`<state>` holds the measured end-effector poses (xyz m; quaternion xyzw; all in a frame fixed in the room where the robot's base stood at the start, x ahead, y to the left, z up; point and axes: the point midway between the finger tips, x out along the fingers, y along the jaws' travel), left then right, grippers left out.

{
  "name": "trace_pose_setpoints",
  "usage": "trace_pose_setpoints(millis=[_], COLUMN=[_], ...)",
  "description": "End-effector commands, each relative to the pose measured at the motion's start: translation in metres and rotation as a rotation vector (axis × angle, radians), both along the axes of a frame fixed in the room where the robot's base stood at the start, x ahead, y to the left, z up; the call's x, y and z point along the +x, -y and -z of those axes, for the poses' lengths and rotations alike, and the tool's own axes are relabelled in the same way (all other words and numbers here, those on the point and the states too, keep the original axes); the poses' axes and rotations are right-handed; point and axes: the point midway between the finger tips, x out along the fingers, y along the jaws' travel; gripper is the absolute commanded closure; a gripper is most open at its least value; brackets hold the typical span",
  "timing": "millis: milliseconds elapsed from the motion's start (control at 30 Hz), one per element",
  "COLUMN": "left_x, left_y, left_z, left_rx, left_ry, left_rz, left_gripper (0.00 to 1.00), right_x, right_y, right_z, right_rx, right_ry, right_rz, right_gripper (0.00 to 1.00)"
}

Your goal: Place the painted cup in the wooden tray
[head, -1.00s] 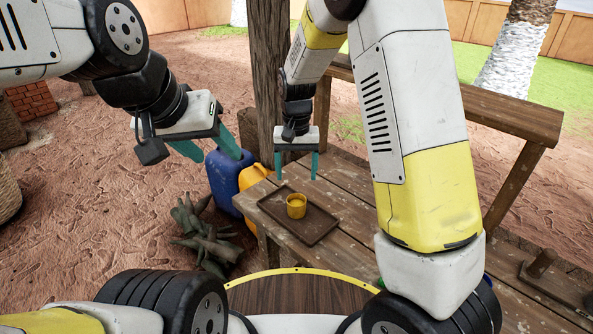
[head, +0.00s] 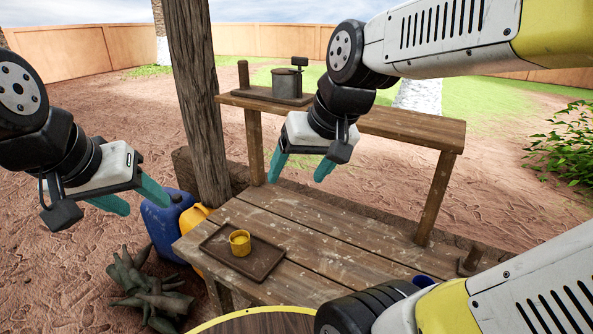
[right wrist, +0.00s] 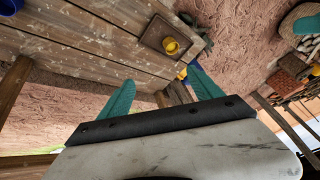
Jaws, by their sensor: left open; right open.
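The yellow painted cup (head: 240,242) stands upright inside the dark wooden tray (head: 270,262) on the low wooden table. Cup (right wrist: 171,46) and tray (right wrist: 150,33) also show in the right wrist view, with the cup well beyond the fingertips. My right gripper (head: 297,174) is open and empty, above and to the right of the tray, apart from the cup. It also shows in the right wrist view (right wrist: 160,88). My left gripper (head: 137,204) is open and empty, out to the left of the table. Nothing hides the cup.
A wooden post (head: 200,100) rises behind the tray. A raised shelf (head: 390,128) with a metal pot (head: 287,84) stands behind the table (head: 325,243). Blue (head: 165,222) and yellow (head: 195,217) jugs stand left of the table. A dark blue item (head: 423,281) is at the right.

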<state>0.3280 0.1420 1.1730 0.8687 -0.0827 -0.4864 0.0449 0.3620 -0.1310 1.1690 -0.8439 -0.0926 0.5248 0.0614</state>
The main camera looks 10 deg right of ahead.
Motion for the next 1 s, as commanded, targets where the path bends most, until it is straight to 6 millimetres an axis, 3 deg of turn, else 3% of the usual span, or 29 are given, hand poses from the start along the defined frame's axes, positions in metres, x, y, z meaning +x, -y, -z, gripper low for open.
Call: trace_pose_setpoints(millis=[100,233,1000], left_x=[0.0,0.0,0.0], left_y=[0.0,0.0,0.0], left_z=[0.0,0.0,0.0], left_rx=[0.0,0.0,0.0], left_ry=[0.0,0.0,0.0], left_rz=[0.0,0.0,0.0], left_gripper=[0.46,0.46,0.46], right_x=[-0.022,-0.033,-0.034], right_y=[0.008,0.011,0.012], right_z=[-0.004,-0.004,-0.004], right_rx=[-0.018,-0.032,-0.034], right_ry=[0.06,0.087,0.093], right_rz=[0.007,0.009,0.008], right_gripper=[0.26,0.26,0.26])
